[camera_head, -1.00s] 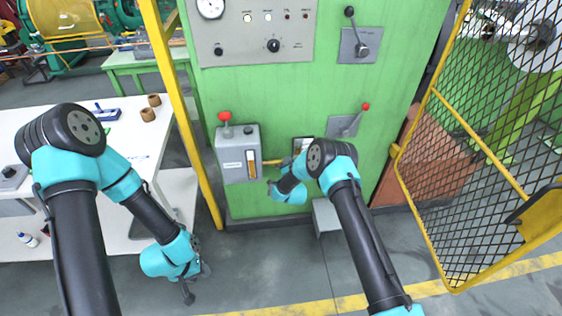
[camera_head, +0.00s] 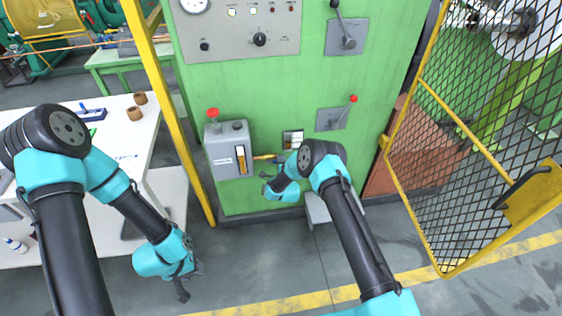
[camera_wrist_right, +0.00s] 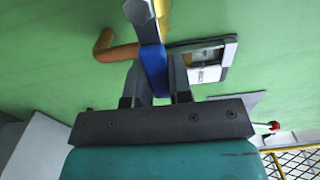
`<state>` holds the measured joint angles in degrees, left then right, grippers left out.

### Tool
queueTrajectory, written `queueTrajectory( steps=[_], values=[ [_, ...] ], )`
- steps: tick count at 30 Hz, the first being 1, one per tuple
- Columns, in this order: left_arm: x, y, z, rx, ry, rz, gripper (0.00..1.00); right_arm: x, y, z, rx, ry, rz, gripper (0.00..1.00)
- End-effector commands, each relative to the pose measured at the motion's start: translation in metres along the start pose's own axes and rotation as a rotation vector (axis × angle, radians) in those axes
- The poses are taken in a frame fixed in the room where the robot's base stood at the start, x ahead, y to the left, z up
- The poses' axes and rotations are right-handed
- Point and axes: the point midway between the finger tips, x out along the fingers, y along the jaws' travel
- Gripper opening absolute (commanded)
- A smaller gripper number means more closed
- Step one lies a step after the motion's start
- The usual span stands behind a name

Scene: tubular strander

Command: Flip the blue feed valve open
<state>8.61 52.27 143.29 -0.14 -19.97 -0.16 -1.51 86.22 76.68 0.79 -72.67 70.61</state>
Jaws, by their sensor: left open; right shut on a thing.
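The blue feed valve handle (camera_wrist_right: 153,68) shows in the right wrist view, pointing along the fingers below a copper-coloured pipe (camera_wrist_right: 118,51). My right gripper (camera_wrist_right: 158,80) is shut on this handle, with a finger on each side of it. In the head view my right gripper (camera_head: 267,183) is just right of and below the grey box (camera_head: 229,150) with an amber sight glass and red knob; the valve there is too small and hidden to make out. My left gripper (camera_head: 188,284) is open and empty, low over the floor beside the white table.
A green cabinet (camera_head: 265,90) carries the box, a gauge panel (camera_head: 240,30) and two levers. A yellow post (camera_head: 168,100) stands left of it, and a yellow mesh gate (camera_head: 480,130) at right. A white table (camera_head: 135,150) is at left.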

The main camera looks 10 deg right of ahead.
Motion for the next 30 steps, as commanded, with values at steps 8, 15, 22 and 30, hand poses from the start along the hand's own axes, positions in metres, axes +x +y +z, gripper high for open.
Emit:
queueTrajectory(
  steps=[8,15,22,30],
  values=[
    [0.0,0.0,0.0,0.0,0.0,0.0,0.43,-0.001,0.001,0.0,0.002,0.001,0.002,0.22],
    [0.0,0.0,0.0,0.0,0.0,0.0,0.43,0.0,0.001,0.0,0.001,0.0,0.001,0.45],
    [0.0,0.0,0.0,0.0,0.0,0.0,0.43,0.0,0.0,0.0,0.0,0.0,0.001,0.46],
    [0.0,0.0,0.0,0.0,0.0,0.0,0.43,-0.012,0.0,0.0,0.0,0.0,0.002,0.46]
  ],
)
